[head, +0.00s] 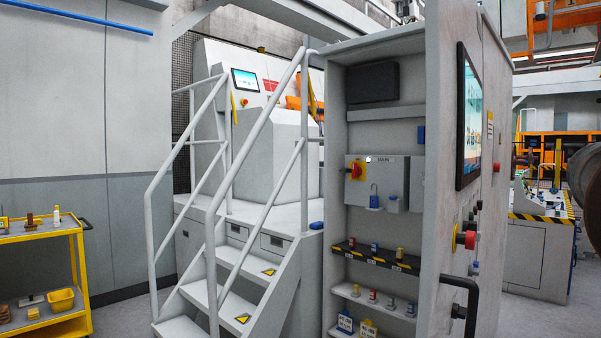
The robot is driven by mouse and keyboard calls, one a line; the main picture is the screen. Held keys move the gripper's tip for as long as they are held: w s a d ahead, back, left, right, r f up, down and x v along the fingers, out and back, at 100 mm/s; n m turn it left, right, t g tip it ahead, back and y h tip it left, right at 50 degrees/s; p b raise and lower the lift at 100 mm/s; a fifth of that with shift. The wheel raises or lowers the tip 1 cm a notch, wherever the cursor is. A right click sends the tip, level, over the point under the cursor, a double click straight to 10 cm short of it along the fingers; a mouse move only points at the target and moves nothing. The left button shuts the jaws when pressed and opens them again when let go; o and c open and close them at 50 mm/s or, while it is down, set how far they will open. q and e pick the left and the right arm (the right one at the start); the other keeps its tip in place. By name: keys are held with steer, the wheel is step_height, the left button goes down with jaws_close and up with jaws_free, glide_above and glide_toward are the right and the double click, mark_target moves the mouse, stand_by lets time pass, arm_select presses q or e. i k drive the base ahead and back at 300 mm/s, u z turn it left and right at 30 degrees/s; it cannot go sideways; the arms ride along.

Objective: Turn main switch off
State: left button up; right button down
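The main switch (355,170) is a red handle on a yellow plate. It sits at the left of a light grey box (393,165) inside the open cabinet (336,230). The red handle looks roughly upright, but it is too small to read its exact position. A blue padlock (374,198) is on a small holder below the box, right of the switch. Neither of my grippers is in the head view.
Metal stairs with white handrails (212,220) stand left of the cabinet. The control panel at right carries a screen (468,115), a red emergency button (468,240) and a black handle (460,300). A yellow cart (80,262) stands at far left. Cabinet shelves hold small coloured items.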

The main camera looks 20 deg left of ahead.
mark_target(356, 170)
steer(key=u, duration=1.6)
steer(key=i, duration=0.35)
steer(key=z, duration=0.85)
steer(key=i, duration=2.95)
steer(key=z, duration=0.4)
